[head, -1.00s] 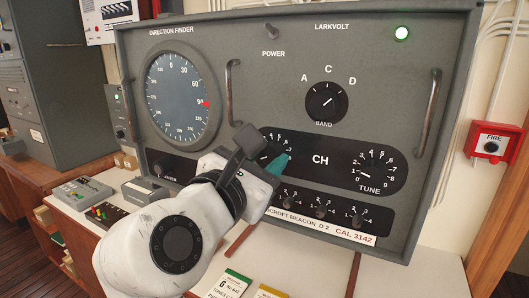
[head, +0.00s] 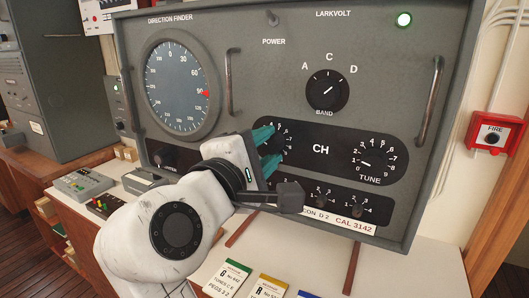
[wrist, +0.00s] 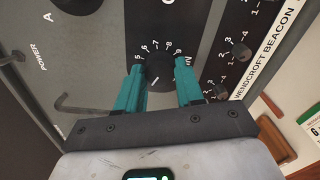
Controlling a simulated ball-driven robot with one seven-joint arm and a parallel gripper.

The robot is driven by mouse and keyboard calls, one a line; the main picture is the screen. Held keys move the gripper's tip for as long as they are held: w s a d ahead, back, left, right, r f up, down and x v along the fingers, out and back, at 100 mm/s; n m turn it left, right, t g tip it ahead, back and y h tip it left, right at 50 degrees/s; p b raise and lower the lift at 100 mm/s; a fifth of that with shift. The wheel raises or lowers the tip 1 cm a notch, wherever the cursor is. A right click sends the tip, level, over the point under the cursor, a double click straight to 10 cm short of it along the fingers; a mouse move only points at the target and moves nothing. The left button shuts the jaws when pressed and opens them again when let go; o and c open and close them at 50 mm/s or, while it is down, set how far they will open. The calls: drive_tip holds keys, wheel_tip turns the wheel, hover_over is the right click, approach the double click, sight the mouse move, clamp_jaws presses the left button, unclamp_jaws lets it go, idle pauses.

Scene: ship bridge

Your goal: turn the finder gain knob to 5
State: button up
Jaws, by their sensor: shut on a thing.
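The direction finder panel (head: 283,82) stands upright in front of me. On its dark CH strip, my gripper (head: 268,146) is at the left dial, its two teal fingers one above the other. In the wrist view, my gripper (wrist: 162,75) has a finger on either side of a round black knob (wrist: 159,71) and is shut on it. Scale numbers around 5 to 9 show around the knob. A light pointer line shows on it, but its exact reading is hard to tell. The dial's label is mostly covered by a finger; only an N shows.
The tune knob (head: 371,162) is on the right of the strip, and the band knob (head: 327,90) above. Small knobs (head: 321,200) sit just below. Metal handles (head: 438,85) stick out of the panel. A counter with cards (head: 272,289) lies below.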

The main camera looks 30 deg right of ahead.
drive_tip(key=m+b, duration=0.1)
drive_tip(key=m, duration=0.2)
drive_tip(key=shift+f+m+b, duration=0.2)
drive_tip(key=shift+m+b, duration=0.15)
drive_tip(key=shift+m, duration=0.05)
drive_tip(key=m+b, duration=0.2)
drive_tip(key=m, duration=0.1)
drive_tip(key=shift+m, duration=0.3)
drive_tip(key=m+b, duration=0.4)
drive_tip(key=m, duration=0.1)
drive_tip(key=shift+f, duration=0.1)
drive_tip(key=shift+m+b, duration=0.8)
drive_tip(key=shift+m, duration=0.6)
drive_tip(key=o, duration=1)
drive_tip(key=shift+r, duration=0.25)
drive_tip(key=shift+o, duration=0.2)
drive_tip(key=shift+s+a, duration=0.1)
drive_tip(key=shift+a, duration=0.05)
